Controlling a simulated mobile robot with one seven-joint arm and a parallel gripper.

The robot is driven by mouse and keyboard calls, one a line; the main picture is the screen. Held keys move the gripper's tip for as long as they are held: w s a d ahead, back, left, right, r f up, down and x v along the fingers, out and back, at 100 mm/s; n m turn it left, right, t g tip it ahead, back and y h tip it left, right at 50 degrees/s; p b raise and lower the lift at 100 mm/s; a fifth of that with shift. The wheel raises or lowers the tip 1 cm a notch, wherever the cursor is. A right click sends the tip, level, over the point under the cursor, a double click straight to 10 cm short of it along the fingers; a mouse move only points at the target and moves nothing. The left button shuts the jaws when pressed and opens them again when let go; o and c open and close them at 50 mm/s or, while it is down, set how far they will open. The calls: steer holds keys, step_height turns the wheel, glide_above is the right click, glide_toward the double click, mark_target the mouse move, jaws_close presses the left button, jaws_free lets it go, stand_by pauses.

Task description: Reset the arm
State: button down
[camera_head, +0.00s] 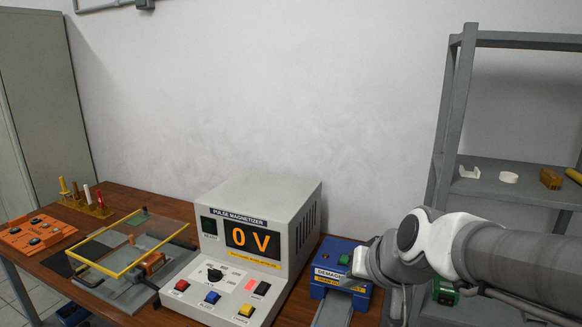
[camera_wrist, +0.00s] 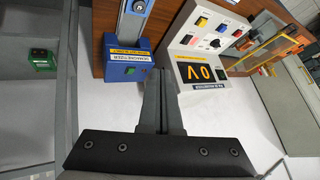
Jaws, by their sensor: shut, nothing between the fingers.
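My gripper (camera_wrist: 160,74) shows in the wrist view with its two dark fingers together and nothing between them. The fingers point toward the bench, near the blue demagnetizer (camera_wrist: 140,62) and beside the pulse magnetizer (camera_wrist: 213,50). In the head view my arm comes in from the right and its wrist is in front of the right part of the blue demagnetizer (camera_head: 330,254). The gripper's fingertips are hard to make out there. The pulse magnetizer (camera_head: 262,215) stands left of my arm and its display reads 0 V.
A yellow-framed clear guard (camera_head: 130,268) over a fixture stands at left on the wooden bench (camera_head: 50,290). An orange control box (camera_head: 36,233) and a rack of coloured-handled tools (camera_head: 86,205) lie farther left. A grey shelf (camera_head: 458,110) with small parts stands behind my arm at right.

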steer(key=s+d+r+g+h, duration=0.1)
steer(key=s+d, duration=0.1)
steer(key=s, duration=0.5)
steer(key=s+d+r+n+h+p, duration=0.1)
steer(key=s, duration=0.6)
steer(key=shift+s+d+r+g+h, duration=0.2)
steer(key=shift+d+g+h, duration=0.1)
steer(key=shift+d+g, duration=0.1)
steer(key=shift+a+n, duration=0.15)
steer(key=shift+n, duration=0.15)
